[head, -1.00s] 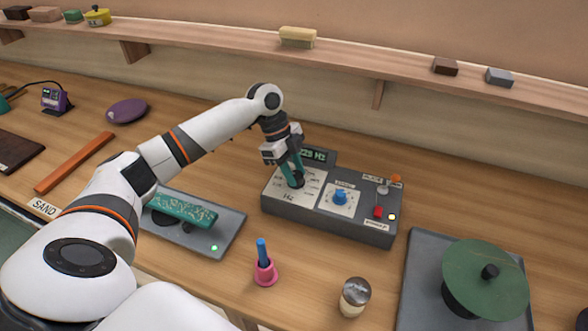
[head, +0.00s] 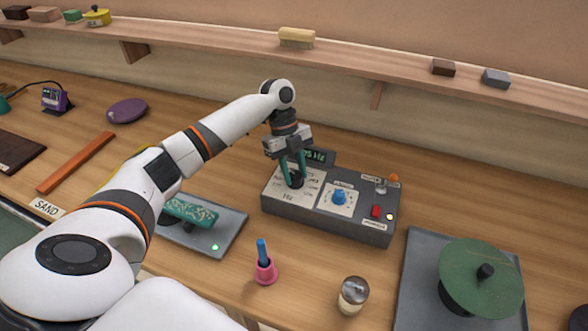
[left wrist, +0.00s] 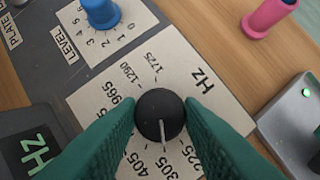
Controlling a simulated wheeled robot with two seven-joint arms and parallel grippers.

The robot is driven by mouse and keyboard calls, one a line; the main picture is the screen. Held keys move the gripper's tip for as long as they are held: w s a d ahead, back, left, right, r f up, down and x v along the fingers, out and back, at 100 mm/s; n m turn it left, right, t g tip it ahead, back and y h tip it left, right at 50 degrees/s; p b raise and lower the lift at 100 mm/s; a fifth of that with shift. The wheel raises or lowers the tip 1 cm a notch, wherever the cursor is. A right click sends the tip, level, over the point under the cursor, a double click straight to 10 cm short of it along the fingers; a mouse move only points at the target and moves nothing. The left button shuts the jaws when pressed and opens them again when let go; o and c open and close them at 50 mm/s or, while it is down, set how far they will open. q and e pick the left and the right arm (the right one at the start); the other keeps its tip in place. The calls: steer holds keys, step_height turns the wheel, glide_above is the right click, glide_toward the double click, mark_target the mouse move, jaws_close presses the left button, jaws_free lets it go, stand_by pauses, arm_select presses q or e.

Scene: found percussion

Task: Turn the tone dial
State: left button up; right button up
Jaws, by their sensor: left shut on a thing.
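The tone dial (left wrist: 160,115) is a round black knob with a pale pointer line, set on a cream plate marked Hz (left wrist: 202,78) with frequency numbers around it. The plate is on the left part of a grey box (head: 330,222). My left gripper (head: 296,182) reaches down onto the dial. In the left wrist view its teal fingers (left wrist: 160,122) are shut on the dial from both sides, and the pointer faces the bottom of the picture. The fingers hide part of the numbers. My right gripper is not in view.
A pink holder (head: 265,270), a glass jar (head: 353,295) and a green disc (head: 481,278) stand in front and right.

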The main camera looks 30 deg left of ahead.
arm_select(q)
steer(key=shift+r, duration=0.1)
steer(key=o, duration=1)
steer(key=shift+c, duration=0.2)
steer(key=shift+w+a+r, duration=0.1)
steer(key=shift+a+r, duration=0.05)
steer(key=shift+r, duration=0.15)
steer(key=b+v, duration=0.2)
steer(key=v, duration=0.9)
steer(key=shift+r, duration=0.2)
